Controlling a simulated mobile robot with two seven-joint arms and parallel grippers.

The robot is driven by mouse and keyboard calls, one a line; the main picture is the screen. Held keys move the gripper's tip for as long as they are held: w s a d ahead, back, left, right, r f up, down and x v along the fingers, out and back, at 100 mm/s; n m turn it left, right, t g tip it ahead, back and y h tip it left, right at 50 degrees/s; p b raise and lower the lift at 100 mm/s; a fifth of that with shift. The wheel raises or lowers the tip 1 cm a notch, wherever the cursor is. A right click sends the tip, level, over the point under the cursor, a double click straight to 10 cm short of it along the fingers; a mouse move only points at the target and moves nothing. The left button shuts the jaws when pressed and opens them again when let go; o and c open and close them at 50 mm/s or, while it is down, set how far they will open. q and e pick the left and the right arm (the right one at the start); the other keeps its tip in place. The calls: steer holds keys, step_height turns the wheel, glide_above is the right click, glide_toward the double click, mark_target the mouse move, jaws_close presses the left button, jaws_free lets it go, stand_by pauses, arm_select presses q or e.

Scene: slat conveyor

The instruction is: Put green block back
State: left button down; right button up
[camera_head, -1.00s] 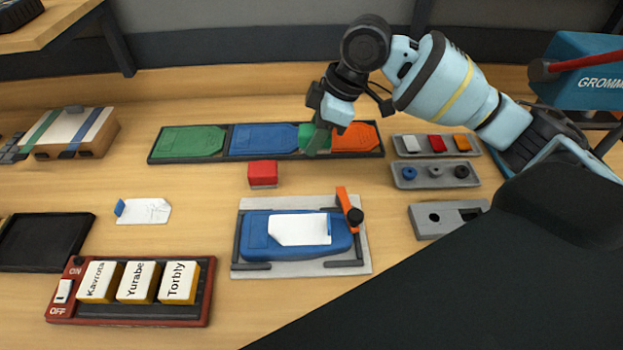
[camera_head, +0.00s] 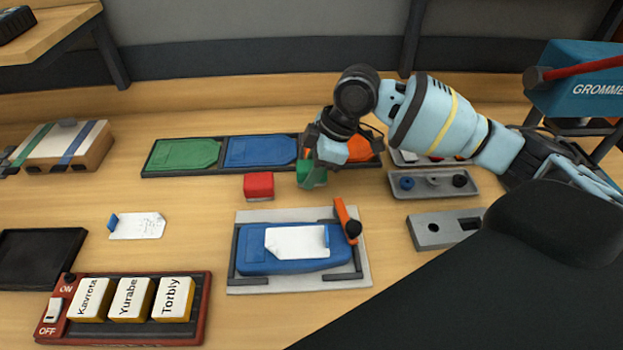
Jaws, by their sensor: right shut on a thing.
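My right gripper (camera_head: 318,163) points down and is shut on a green block (camera_head: 312,176). The block shows below the fingers, in front of the long dark tray. I cannot tell whether it touches the table. A red block (camera_head: 259,186) sits on the table just left of it. The dark tray (camera_head: 222,172) holds flat green (camera_head: 185,154), blue (camera_head: 261,151) and orange (camera_head: 357,150) pieces. My gripper hides part of the tray between blue and orange. My left gripper is not in view.
A grey tray with small blocks (camera_head: 403,158) is partly hidden behind my arm. A grey tray with round parts (camera_head: 471,191) lies before it. A blue fixture (camera_head: 262,262) with an orange lever (camera_head: 344,222) stands in front. Table left of the red block is free.

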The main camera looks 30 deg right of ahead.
steer(key=shift+f, duration=1.65)
steer(key=o, duration=1)
steer(key=shift+f, duration=0.1)
steer(key=shift+c, duration=0.2)
steer(key=v, duration=1.2)
steer(key=shift+p, duration=0.4)
